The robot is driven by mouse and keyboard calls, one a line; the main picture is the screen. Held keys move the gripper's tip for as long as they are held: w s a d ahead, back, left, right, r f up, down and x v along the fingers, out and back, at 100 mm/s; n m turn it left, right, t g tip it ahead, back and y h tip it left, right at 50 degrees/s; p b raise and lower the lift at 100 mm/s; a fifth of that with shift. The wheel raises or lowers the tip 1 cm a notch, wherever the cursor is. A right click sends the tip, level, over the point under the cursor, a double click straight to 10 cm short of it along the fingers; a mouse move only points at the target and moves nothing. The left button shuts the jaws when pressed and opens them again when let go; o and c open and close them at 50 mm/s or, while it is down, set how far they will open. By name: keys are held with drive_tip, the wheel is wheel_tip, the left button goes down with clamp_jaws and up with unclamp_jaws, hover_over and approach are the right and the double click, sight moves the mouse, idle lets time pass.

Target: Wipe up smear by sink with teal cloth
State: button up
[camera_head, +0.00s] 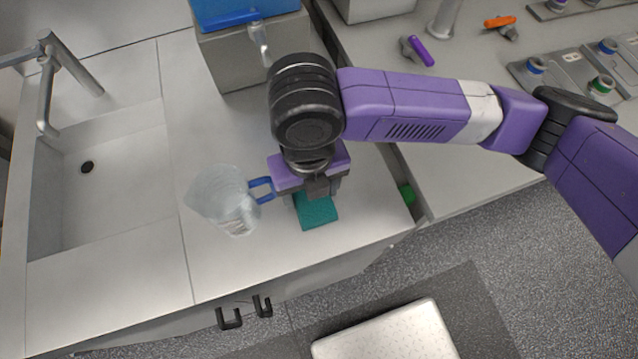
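A teal cloth (316,212) lies folded on the counter to the right of the sink, near the front edge. My gripper (315,192) is directly over the cloth, pointing down, and covers its back part. Its fingertips are hidden behind the gripper body and wrist, so I cannot tell whether they are closed on the cloth. The sink (110,185) is at the left with a grey faucet (48,95). I cannot make out a smear on the visible counter; my arm hides part of it.
A clear pitcher (222,198) with a blue handle stands close to the left of my gripper. A grey box with a blue top (245,45) is behind. A green object (407,194) sits in the gap at the right. Counter (165,262) between sink and pitcher is free.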

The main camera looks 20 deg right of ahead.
sight(375, 179)
drive_tip(key=shift+d+r+b, duration=0.1)
drive_tip(key=shift+d+b, duration=0.35)
drive_tip(key=shift+d, duration=1.15)
drive_tip(key=shift+d+f+b, duration=0.2)
drive_tip(key=shift+d+b, duration=0.4)
drive_tip(key=shift+d, duration=0.75)
drive_tip(key=shift+d+r+b, duration=0.15)
drive_tip(key=shift+d+b, duration=0.35)
drive_tip(key=shift+d, duration=1.45)
drive_tip(key=shift+d+b, duration=0.65)
drive_tip(key=shift+d, duration=0.95)
drive_tip(key=shift+f, duration=0.2)
drive_tip(key=shift+r+p, duration=2.35)
drive_tip(key=shift+r, duration=0.7)
